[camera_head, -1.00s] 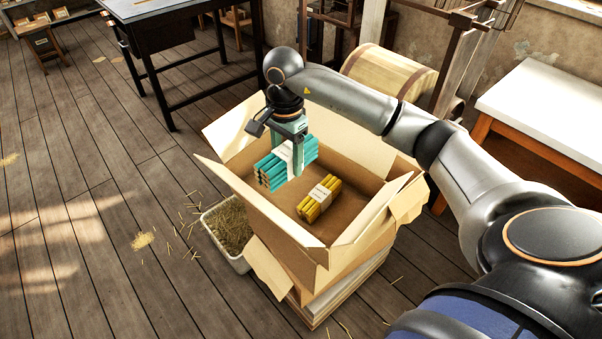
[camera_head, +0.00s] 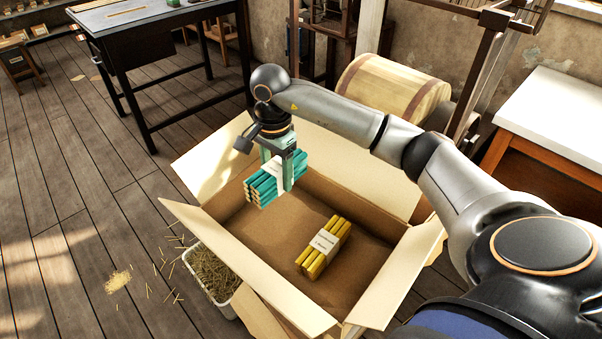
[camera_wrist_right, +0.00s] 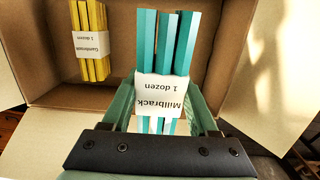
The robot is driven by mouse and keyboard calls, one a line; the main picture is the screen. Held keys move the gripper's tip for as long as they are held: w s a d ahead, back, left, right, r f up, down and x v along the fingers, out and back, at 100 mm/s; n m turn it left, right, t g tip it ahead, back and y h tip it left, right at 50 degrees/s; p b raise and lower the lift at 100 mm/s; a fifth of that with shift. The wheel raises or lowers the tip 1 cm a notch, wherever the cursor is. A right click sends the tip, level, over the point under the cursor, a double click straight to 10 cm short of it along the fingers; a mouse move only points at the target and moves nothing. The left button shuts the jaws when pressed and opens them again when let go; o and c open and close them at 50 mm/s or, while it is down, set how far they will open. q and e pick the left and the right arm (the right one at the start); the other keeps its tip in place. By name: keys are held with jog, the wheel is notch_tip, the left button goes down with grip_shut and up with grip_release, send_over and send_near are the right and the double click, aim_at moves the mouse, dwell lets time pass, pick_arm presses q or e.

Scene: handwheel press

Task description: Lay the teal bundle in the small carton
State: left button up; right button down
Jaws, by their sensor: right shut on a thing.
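The teal bundle (camera_head: 264,187) is a stack of teal pencils with a white paper band. My right gripper (camera_head: 279,180) is shut on it around the band. A yellow bundle (camera_head: 313,262) with a white band lies on the carton floor, also seen in the right wrist view (camera_wrist_right: 93,62). My left gripper is out of view.
The carton's flaps stand spread outward. A white bin of straw (camera_head: 215,275) is beside it at the left. A dark table (camera_head: 135,20) stands at the back left, a barrel (camera_head: 395,90) behind the carton, and a white-topped table (camera_head: 550,115) at the right.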

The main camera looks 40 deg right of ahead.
jog(key=shift+f, duration=0.5)
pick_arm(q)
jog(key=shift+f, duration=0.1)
pick_arm(e)
notch_tip(320, 180, down, 10)
jog(key=shift+w+d+r, duration=0.1)
jog(key=shift+r, duration=0.05)
jog(key=shift+f+b, duration=0.3)
jog(key=shift+f, duration=0.15)
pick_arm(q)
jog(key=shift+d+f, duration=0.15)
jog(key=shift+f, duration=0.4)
pick_arm(e)
jog(key=shift+f, duration=0.15)
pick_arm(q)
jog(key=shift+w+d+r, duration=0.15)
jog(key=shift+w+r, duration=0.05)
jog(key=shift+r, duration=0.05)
pick_arm(e)
jog(key=shift+c, duration=0.8)
grip_release()
jog(key=shift+r, duration=0.2)
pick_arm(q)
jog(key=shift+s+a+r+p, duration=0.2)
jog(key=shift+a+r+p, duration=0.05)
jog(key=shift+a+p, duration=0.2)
pick_arm(e)
notch_tip(320, 180, up, 13)
jog(key=shift+f, duration=0.1)
